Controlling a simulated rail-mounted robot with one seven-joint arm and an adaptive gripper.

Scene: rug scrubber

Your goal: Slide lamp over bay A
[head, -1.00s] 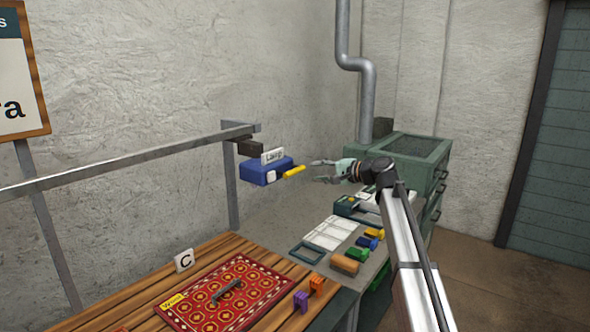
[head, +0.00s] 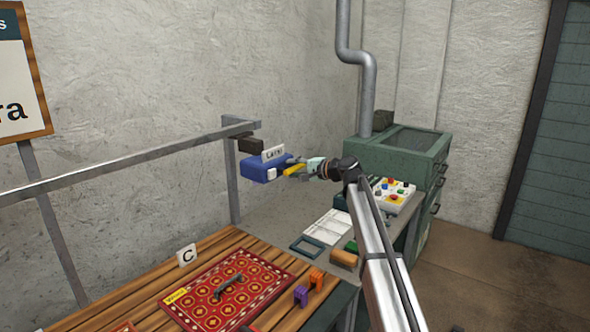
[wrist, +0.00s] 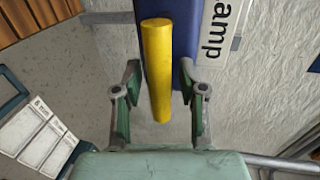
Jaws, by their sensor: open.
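The lamp (head: 258,170) is a blue box with a white label, hanging at the right end of a grey overhead rail (head: 130,166). A yellow handle (head: 292,170) sticks out from its right side. My gripper (head: 292,168) is open at the handle. In the wrist view the yellow handle (wrist: 157,75) lies between the two fingers (wrist: 160,105), with a gap on each side. The lamp's blue side (wrist: 182,60) and label (wrist: 215,40) show behind it. A card marked C (head: 187,256) stands on the slatted table below. No bay A marker is in view.
A red patterned rug (head: 228,288) with a dark handle lies on the slatted table (head: 130,292). Purple (head: 300,296) and orange (head: 316,280) clips stand beside it. A control panel (head: 394,194) and green cabinet (head: 395,160) are at the right.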

